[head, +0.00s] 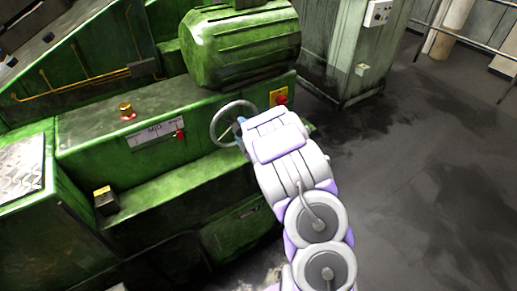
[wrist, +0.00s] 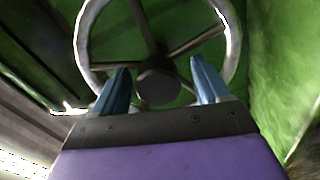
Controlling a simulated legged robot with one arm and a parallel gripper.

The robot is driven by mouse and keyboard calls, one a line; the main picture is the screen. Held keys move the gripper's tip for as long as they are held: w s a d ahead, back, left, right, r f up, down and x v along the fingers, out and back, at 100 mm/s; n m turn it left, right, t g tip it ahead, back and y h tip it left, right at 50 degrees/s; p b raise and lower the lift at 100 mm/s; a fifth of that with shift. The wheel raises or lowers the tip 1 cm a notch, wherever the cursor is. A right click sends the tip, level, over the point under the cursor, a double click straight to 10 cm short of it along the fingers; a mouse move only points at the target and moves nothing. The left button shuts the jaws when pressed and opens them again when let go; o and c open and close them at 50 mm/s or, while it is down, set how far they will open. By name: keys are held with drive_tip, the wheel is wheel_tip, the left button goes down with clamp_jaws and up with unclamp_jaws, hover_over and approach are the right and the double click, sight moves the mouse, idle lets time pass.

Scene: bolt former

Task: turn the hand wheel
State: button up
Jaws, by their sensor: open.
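The hand wheel (head: 222,113) is a grey metal ring with spokes, mounted on the front of the green machine. In the wrist view its rim (wrist: 84,45) and spokes fill the upper middle, with a dark round hub (wrist: 158,86) at the centre. My gripper (wrist: 157,82) is open, with one blue finger on each side of the hub in the picture. I cannot tell whether the fingers touch the wheel. In the head view my arm covers the wheel's lower right part, and only a bit of a blue finger (head: 240,121) shows.
The green machine (head: 150,160) fills the left. A green motor housing (head: 238,45) bulges above. A grey cabinet (head: 345,50) stands behind. Floor (head: 430,190) at right is clear.

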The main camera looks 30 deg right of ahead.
drive_tip(key=s+p, duration=0.9)
drive_tip(key=s, duration=0.6)
drive_tip(key=shift+d+p, duration=0.3)
drive_tip(key=shift+d, duration=0.05)
drive_tip(key=shift+w, duration=0.1)
